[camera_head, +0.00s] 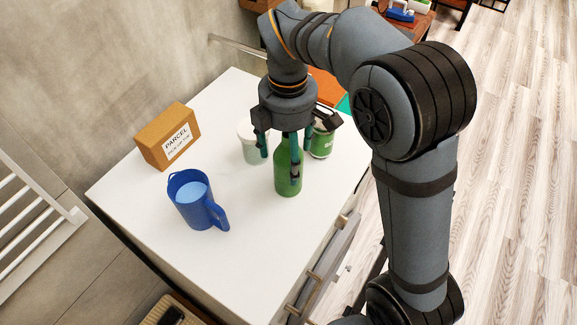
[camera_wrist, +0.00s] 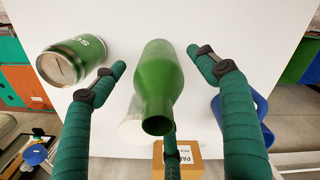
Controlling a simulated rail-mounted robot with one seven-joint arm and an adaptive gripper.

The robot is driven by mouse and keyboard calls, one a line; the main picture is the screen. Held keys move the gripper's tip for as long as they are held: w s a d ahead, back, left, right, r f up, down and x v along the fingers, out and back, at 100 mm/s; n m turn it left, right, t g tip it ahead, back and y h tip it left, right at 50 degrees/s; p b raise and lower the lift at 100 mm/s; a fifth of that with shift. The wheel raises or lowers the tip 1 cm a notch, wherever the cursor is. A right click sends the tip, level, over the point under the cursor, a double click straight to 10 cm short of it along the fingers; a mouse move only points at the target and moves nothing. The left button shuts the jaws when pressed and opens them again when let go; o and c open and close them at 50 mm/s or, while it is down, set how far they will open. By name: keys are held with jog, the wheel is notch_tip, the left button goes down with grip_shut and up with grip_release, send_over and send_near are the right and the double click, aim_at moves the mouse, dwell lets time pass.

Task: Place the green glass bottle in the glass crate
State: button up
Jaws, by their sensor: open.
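The green glass bottle (camera_head: 287,178) stands upright on the white tabletop below my gripper (camera_head: 280,163). In the wrist view the bottle (camera_wrist: 158,75) lies between the spread fingers of my gripper (camera_wrist: 157,62), its neck pointing toward the camera. The fingers are open, with visible gaps on the left and right sides of the bottle. One finger partly covers the bottle in the head view. I cannot identify the glass crate; partly hidden orange (camera_head: 327,86) and green (camera_head: 345,104) surfaces show beyond the table.
A blue mug (camera_head: 192,200) is to the front left, and a parcel box (camera_head: 167,136) is at the left edge. The tabletop's back left (camera_head: 232,100) is clear.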

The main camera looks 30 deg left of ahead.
jog(key=shift+w+f, duration=0.1)
jog(key=shift+f, duration=0.7)
jog(key=shift+c, duration=0.2)
jog(key=c, duration=1.5)
jog(key=shift+r, duration=0.1)
jog(key=shift+c, duration=0.6)
